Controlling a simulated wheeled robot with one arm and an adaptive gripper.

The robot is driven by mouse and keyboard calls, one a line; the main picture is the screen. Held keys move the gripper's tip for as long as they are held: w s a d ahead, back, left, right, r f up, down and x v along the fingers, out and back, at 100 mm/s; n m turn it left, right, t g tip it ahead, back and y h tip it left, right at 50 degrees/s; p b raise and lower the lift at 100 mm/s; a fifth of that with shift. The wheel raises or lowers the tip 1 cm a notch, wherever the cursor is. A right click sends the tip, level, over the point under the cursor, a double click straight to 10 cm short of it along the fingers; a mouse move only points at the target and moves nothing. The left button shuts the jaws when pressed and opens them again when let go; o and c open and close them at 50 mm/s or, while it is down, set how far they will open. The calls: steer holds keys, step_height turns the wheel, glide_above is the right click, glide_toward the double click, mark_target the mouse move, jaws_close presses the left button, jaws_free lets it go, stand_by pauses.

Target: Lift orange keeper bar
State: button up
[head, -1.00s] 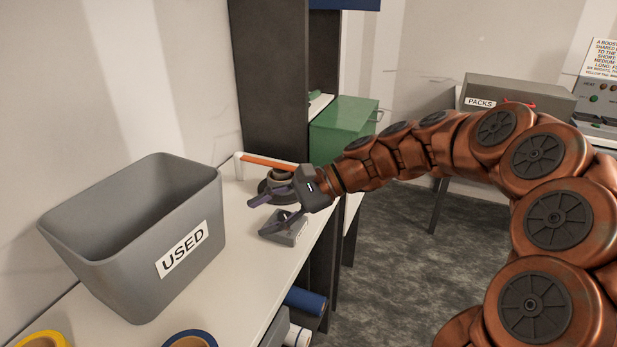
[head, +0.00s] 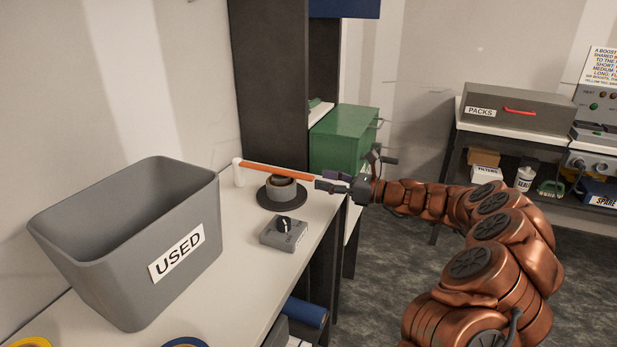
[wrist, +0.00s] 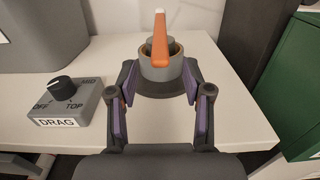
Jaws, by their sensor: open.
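The orange keeper bar (head: 276,171) lies level above a dark round cup on a base (head: 282,193), its far end at a white post (head: 238,172). In the wrist view the bar (wrist: 160,42) points toward me, between and beyond my fingers. My gripper (head: 330,182) is at the near end of the bar, by the bench edge. In the wrist view its purple-padded fingers (wrist: 155,112) are wide apart with nothing between them. In the head view I cannot tell whether a finger touches the bar's end.
A grey drag knob box (head: 284,233) sits on the bench in front of the cup. A grey USED bin (head: 135,240) stands at the left. A green box (head: 343,138) is behind my gripper. A grey PACKS case (head: 515,108) is on the far shelf.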

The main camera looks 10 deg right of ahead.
mark_target(309, 176)
steer(key=shift+x, duration=2.7)
jaws_close()
